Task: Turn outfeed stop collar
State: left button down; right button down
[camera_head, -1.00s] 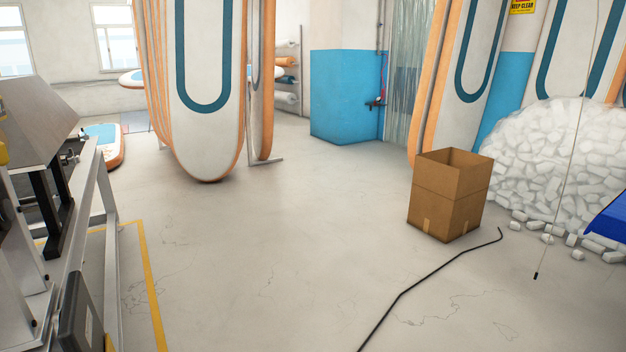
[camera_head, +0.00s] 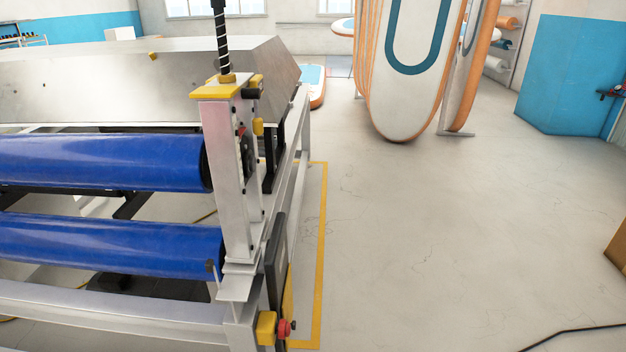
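A metal roller machine fills the left of the head view, with an upper blue roller (camera_head: 100,162) and a lower blue roller (camera_head: 110,245). An upright metal post (camera_head: 232,175) stands at the rollers' right end. A yellow block (camera_head: 222,88) caps the post, and a dark threaded rod (camera_head: 222,40) rises from it. A small yellow ring (camera_head: 227,78) sits around the rod's foot; I cannot tell whether it is the stop collar. Neither of my grippers is in view.
A red button (camera_head: 285,329) on a yellow box sticks out low at the machine's corner. A yellow floor line (camera_head: 318,260) runs beside the machine. Inflatable boards (camera_head: 412,70) stand at the back. A cardboard box (camera_head: 617,235) shows at the right edge. The floor between is open.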

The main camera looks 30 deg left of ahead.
aim_at(282, 327)
jog(key=u, duration=1.35)
